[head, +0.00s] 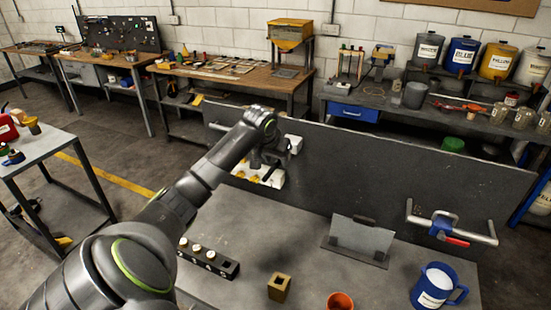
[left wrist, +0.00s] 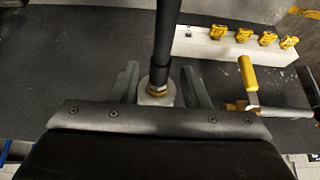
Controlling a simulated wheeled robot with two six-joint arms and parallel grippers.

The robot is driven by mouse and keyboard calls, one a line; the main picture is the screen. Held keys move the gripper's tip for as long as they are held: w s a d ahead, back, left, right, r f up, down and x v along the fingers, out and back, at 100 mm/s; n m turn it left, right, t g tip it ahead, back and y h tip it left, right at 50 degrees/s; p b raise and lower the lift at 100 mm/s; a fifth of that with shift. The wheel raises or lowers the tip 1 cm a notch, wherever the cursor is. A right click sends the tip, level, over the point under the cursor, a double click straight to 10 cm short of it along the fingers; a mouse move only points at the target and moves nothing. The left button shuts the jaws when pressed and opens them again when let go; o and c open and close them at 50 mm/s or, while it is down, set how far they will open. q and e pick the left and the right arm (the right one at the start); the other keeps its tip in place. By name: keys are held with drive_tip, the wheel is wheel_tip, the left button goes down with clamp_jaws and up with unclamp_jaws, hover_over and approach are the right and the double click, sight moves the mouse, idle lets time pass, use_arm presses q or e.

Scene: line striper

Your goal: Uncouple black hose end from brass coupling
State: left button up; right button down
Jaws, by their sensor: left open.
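In the left wrist view a black hose (left wrist: 168,35) runs down from the top edge to a brass coupling (left wrist: 157,90) on a pale round fitting (left wrist: 155,99). My left gripper (left wrist: 158,84) is open, with one finger on each side of the hose end and coupling. Gaps show between the fingers and the fitting, so nothing is gripped. In the head view my left gripper (head: 268,158) is at the dark upright panel, beside a white block with yellow parts (head: 258,174). My arm and gripper hide the hose and coupling there. My right gripper is out of view.
In the left wrist view a yellow-handled lever (left wrist: 248,76) stands right of the fitting, below a white manifold (left wrist: 216,46) with several yellow valves. In the head view the bench holds a black holder (head: 211,262), brass block (head: 279,287), orange cup (head: 340,301) and blue mug (head: 433,287).

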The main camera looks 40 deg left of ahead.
sight(269, 171)
use_arm(q)
drive_tip(key=shift+c, duration=0.3)
clamp_jaws()
drive_tip(key=shift+s+f, duration=0.15)
drive_tip(key=shift+s+d, duration=0.2)
drive_tip(key=shift+s, duration=0.25)
drive_tip(key=shift+s+d, duration=0.3)
drive_tip(key=shift+s, duration=0.65)
drive_tip(key=shift+s+d, duration=0.3)
drive_tip(key=shift+s, duration=0.6)
